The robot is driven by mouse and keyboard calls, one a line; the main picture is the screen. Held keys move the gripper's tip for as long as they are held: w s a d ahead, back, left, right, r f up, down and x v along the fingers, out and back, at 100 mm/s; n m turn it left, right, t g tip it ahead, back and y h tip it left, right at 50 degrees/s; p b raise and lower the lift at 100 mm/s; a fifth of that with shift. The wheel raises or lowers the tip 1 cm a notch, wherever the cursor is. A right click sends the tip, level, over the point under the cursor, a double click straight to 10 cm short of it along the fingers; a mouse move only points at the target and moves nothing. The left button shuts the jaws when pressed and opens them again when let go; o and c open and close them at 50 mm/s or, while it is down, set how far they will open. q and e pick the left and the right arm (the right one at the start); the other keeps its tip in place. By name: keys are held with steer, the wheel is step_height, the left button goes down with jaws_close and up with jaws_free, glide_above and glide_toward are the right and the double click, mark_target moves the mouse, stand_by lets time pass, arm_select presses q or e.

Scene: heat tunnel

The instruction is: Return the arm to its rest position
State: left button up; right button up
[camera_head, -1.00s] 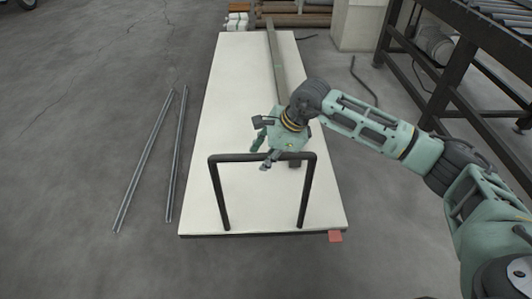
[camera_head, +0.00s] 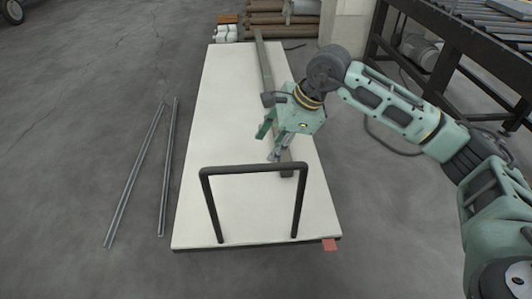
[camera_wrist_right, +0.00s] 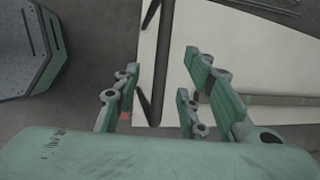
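My right arm reaches in from the right in the head view. Its green right gripper (camera_head: 267,145) hangs over the white platform (camera_head: 224,125) of a flat cart, just beyond the cart's black handle (camera_head: 250,168). The gripper's fingers are apart with nothing between them; the right wrist view also shows the open fingers (camera_wrist_right: 160,88), with floor, platform edge and handle behind them. A long grey-brown bar (camera_head: 265,65) lies lengthwise on the platform, its near end partly behind the gripper. My left gripper is not in view.
Two thin metal rails (camera_head: 169,165) lie on the floor left of the cart. A dark roller conveyor (camera_head: 455,50) stands at the right back. Stacked pipes (camera_head: 275,18) lie behind the cart. A small red patch (camera_head: 330,244) is at its near right corner.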

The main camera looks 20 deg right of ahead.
steer(key=shift+s+d+r, duration=0.15)
steer(key=shift+s+r, duration=0.05)
steer(key=shift+r, duration=0.25)
